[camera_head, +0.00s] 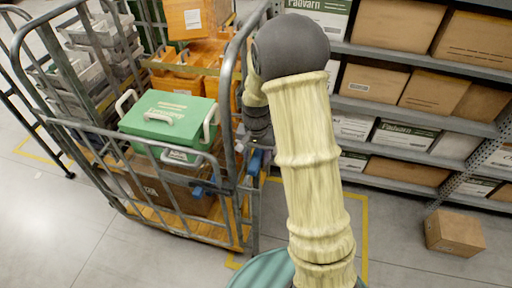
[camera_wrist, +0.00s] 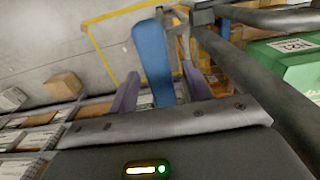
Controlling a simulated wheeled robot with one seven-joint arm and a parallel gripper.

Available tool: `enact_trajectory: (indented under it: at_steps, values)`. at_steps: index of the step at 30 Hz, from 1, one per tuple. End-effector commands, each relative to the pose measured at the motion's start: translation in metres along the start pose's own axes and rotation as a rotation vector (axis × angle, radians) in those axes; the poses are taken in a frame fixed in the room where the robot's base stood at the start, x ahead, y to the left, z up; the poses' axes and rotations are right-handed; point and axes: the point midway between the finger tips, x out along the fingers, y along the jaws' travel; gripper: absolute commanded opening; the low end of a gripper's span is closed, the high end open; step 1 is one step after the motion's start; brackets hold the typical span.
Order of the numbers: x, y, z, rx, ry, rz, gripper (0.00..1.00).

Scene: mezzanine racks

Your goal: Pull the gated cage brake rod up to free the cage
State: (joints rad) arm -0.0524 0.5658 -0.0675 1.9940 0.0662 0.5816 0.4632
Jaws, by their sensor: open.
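The gated cage (camera_head: 150,140) is a grey tubular roll cage with a wooden base, at the left and centre of the head view. A flat blue bar, which looks like the brake rod (camera_wrist: 152,58), stands upright in the wrist view beside a cage corner post. My gripper (camera_wrist: 160,90) is open, with one purple finger on each side of the blue bar. A gap shows beside the bar; contact cannot be told. In the head view my arm hides most of the gripper, and a small blue part (camera_head: 255,161) shows below my wrist at the cage's right corner.
Shelves of cartons (camera_head: 425,58) stand at the right. A loose carton (camera_head: 454,232) lies on the floor; the floor at front left is clear.

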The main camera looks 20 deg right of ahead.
Motion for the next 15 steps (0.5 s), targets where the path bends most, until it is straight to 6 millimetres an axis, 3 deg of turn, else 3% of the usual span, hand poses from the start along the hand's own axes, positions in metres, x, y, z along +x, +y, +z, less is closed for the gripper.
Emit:
enact_trajectory:
  at_steps: [7, 15]
  values:
    - [-0.022, 0.000, -0.001, 0.000, 0.004, -0.002, 0.49]
    - [-0.075, -0.001, -0.001, 0.000, 0.006, -0.004, 0.49]
